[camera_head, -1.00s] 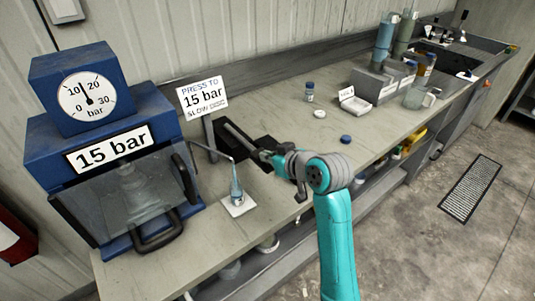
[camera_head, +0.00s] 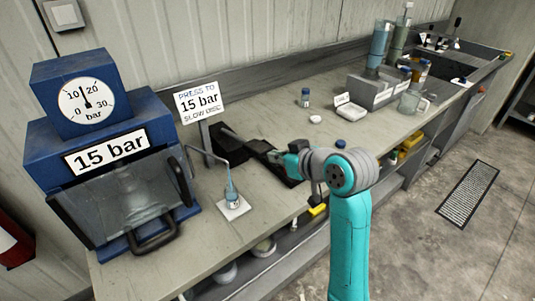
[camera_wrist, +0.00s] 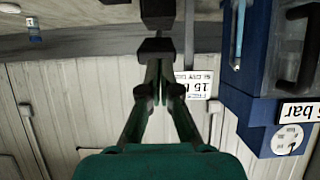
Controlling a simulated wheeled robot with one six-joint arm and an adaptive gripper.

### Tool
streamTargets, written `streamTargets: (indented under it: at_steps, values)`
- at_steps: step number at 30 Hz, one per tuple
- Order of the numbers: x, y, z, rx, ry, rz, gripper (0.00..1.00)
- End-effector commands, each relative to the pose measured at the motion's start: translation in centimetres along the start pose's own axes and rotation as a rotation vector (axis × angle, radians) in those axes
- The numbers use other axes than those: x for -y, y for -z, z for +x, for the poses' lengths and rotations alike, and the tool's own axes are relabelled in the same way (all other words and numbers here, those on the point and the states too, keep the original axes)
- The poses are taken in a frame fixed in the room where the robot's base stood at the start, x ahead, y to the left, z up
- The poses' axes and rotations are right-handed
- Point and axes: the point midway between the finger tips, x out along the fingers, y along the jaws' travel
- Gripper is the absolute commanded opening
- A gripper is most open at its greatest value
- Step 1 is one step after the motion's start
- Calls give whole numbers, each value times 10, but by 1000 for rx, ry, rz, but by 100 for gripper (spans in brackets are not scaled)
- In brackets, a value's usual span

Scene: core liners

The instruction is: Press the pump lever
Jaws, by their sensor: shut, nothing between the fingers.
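The pump lever (camera_head: 240,142) is a dark bar over a black base on the bench, right of the blue press. My gripper (camera_head: 277,156) is at the lever's near end. In the wrist view, which is upside down, my gripper (camera_wrist: 155,72) is shut, with its fingertips at a dark block (camera_wrist: 155,46) on the lever; whether they touch is unclear. The blue press (camera_head: 140,125) carries a round gauge (camera_head: 87,105). Its needle stands slightly left of upright, between 10 and 20. A plate below it reads 15 bar.
A sign (camera_head: 200,101) reading "PRESS TO 15 bar" stands behind the lever. A small bottle with a bent tube (camera_head: 232,193) stands on a white square left of my gripper.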

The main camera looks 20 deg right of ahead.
Motion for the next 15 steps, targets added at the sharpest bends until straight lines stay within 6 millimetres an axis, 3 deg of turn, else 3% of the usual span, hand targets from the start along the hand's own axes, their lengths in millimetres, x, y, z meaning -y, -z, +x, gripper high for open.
streamTargets:
  at_steps: [6,15]
  values:
    - [-1,-6,-29,-2,-2,0,0]
    - [0,-8,-38,-2,0,-1,0]
